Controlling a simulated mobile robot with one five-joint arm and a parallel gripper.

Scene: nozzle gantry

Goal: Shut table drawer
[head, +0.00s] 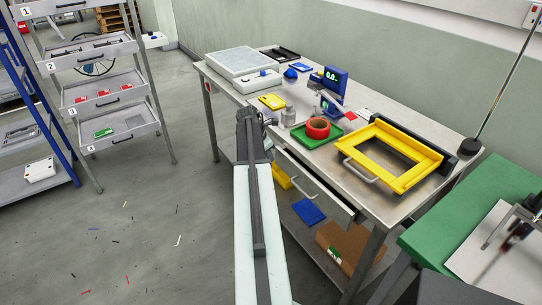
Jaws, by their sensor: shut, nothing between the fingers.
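The metal table (377,202) stands in the middle right of the head view. Its drawer (331,195) is under the top, on the side facing me, with a grey bar handle (297,184) on its front. The drawer seems to stand out a little from the table; how far is hard to tell. My arm reaches up from the bottom of the picture and hides part of the drawer's left end. My gripper (268,122) is small at the arm's far end, near the table's front edge, left of the handle. It is shut and empty. Whether it touches the table is unclear.
A brown box (347,247) is on the lower shelf.

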